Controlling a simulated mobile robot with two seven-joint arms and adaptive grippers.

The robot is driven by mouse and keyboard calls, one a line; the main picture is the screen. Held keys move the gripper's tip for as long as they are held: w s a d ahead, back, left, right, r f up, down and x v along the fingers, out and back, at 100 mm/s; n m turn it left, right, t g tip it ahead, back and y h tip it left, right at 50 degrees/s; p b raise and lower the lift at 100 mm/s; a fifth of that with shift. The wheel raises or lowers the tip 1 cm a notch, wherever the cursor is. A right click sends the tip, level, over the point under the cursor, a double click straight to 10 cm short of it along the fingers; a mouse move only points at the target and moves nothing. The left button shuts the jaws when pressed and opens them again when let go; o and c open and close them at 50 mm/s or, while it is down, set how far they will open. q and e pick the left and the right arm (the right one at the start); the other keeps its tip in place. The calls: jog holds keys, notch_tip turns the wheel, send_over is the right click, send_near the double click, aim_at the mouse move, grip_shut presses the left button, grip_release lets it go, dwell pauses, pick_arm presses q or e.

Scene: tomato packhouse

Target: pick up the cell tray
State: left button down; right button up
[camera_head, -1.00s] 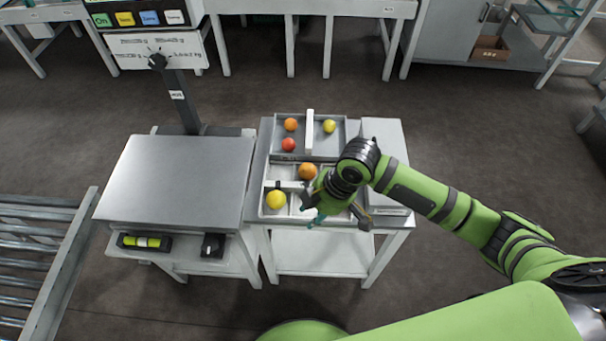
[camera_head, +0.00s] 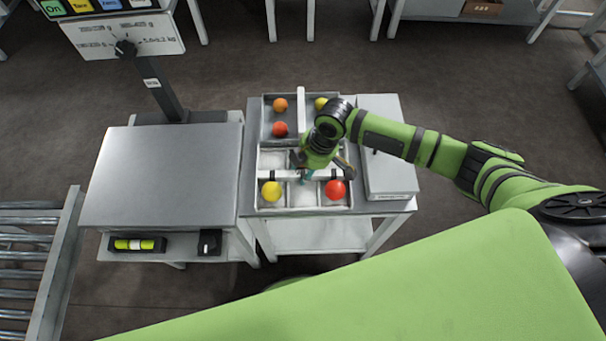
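The cell tray (camera_head: 257,199) is a pale tray with several cells on the middle table. A yellow tomato (camera_head: 271,191) lies in its front left cell and a red tomato (camera_head: 335,189) in its front right cell. A white bar (camera_head: 274,175) with dark bands runs across the tray from left to right. My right gripper (camera_head: 307,178) points down over the middle of the bar, with a teal fingertip showing at it. The gripper's own body hides the rear cells and the grip, so I cannot tell whether it is closed. My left gripper is not in view.
A grey box (camera_head: 264,112) with a white upright divider and several tomatoes stands directly behind the tray. A flat grey case (camera_head: 391,190) lies close on the right. A scale with a broad metal plate (camera_head: 165,175) stands left; rollers (camera_head: 30,245) are further left.

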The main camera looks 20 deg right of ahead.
jog(key=c, duration=0.7)
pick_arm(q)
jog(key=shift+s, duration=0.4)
pick_arm(e)
jog(key=shift+w+r, duration=0.1)
jog(key=shift+r, duration=0.05)
grip_shut()
